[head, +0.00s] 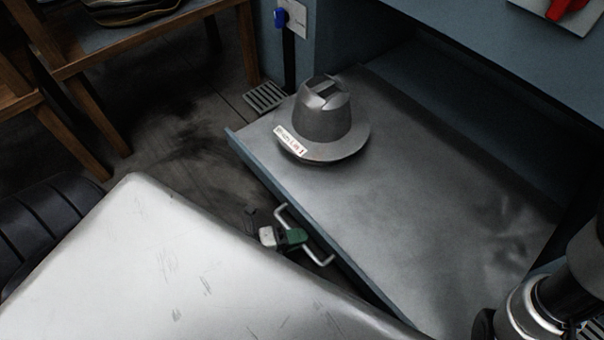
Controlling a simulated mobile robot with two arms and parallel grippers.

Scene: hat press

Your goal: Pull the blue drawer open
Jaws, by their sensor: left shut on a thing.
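The blue drawer (420,200) stands pulled out from the blue machine, with a wide grey metal top and a blue front edge. A pale bar handle (322,259) is on its front. My left gripper (285,237) is shut on the handle near its middle; its fingers hide part of the bar. A grey metal hat form (327,122) with a brim and a small label sits on the drawer's far left part. Part of my right arm shows at the lower right, but its gripper is out of view.
The blue machine body (430,40) is behind the drawer, with a blue knob (281,17) and a red handle (562,8) on it. A wooden table (150,38) stands at the upper left. Dark floor (185,140) lies between the table and the drawer.

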